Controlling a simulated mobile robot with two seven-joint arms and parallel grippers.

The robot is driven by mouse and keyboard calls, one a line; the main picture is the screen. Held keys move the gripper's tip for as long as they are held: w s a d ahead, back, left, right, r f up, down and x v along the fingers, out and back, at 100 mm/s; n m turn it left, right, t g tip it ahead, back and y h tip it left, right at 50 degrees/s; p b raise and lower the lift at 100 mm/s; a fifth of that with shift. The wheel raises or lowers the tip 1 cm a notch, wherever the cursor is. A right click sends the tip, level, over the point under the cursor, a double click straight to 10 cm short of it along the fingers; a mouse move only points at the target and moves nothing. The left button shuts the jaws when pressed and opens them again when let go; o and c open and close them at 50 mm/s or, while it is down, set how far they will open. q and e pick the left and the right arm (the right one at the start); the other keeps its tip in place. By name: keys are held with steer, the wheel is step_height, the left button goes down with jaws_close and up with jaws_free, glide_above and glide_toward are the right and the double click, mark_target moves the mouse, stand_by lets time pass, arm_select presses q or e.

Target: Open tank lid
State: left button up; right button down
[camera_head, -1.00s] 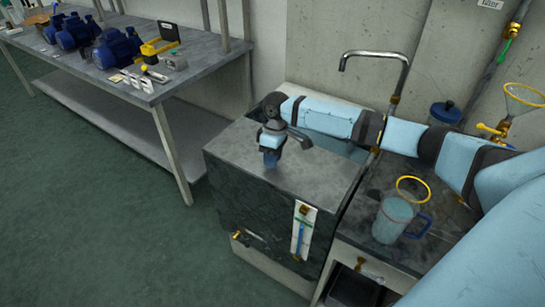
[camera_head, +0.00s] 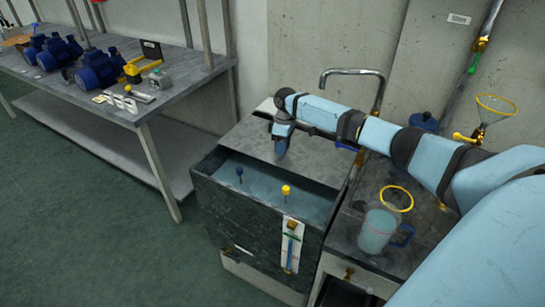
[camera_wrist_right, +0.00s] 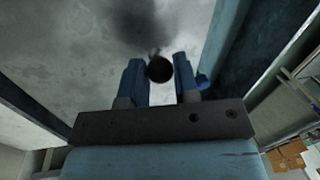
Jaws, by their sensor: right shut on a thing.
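The tank (camera_head: 222,213) is a dark box with a grey lid (camera_head: 318,160). The lid is slid toward the wall and covers the back part of the tank. The front part is uncovered and shows water (camera_head: 262,187) inside. My right gripper (camera_head: 281,147) points down at the lid. In the right wrist view, its two blue fingers (camera_wrist_right: 160,78) are shut on a dark round knob (camera_wrist_right: 159,68) on the grey lid. My left gripper is not in view.
A blue-topped rod (camera_head: 239,171) and a yellow-topped rod (camera_head: 286,190) stand up in the open part. A jug (camera_head: 376,232) and a funnel (camera_head: 494,108) are at the right. A curved tap (camera_head: 352,72) stands behind. A bench (camera_head: 190,88) with blue motors is at the left.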

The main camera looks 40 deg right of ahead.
steer(key=shift+w+d, duration=0.3)
steer(key=shift+d, duration=0.4)
steer(key=shift+w+d, duration=0.3)
steer(key=shift+d, duration=0.35)
steer(key=c, duration=0.9)
jaws_free()
steer(key=shift+a, duration=0.1)
